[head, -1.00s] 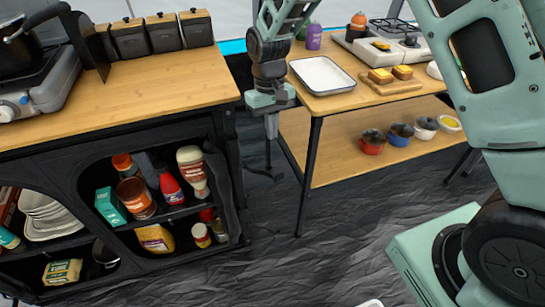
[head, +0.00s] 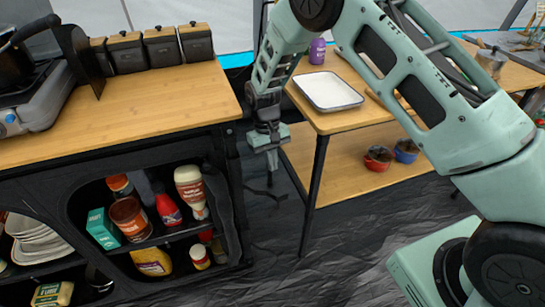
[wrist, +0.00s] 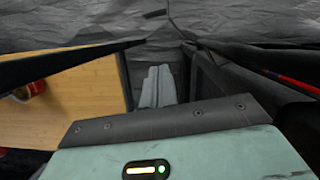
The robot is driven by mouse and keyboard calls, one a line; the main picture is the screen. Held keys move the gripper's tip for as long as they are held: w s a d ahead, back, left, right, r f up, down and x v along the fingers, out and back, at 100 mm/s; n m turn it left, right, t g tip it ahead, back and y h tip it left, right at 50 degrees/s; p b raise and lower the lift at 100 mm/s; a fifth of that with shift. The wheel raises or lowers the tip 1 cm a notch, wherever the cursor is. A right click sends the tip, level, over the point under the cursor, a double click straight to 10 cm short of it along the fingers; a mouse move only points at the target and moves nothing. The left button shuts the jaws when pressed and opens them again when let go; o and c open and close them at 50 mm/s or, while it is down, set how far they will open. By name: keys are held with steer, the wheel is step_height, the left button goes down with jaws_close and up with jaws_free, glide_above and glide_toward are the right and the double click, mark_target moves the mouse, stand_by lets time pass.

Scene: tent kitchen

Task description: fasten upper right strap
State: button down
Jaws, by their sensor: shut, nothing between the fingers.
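My gripper (head: 271,160) is shut and empty, pointing down in the gap between the black fabric cabinet and the wooden table. In the wrist view my gripper's fingers (wrist: 157,88) are together, with black fabric (wrist: 212,90) just to their right. The cabinet's open front has a rolled-up black flap (head: 230,190) along its right edge, to the left of and below my gripper. I cannot clearly make out the upper right strap against the dark fabric. Contact between my fingers and the fabric cannot be told.
The wooden table (head: 309,102) with a white tray (head: 328,91) stands right of my gripper. Its lower shelf (head: 335,170) holds red and blue bowls. The cabinet's wooden counter (head: 165,95) is at left. Jars and bottles fill the cabinet shelves.

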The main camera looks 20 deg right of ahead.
mark_target(274, 200)
steer(key=s+f, duration=0.5)
steer(key=shift+s+d+f, duration=0.2)
steer(key=shift+d, duration=0.2)
steer(key=shift+s+a+m, duration=0.15)
steer(key=shift+s+m, duration=0.1)
steer(key=shift+m, duration=0.05)
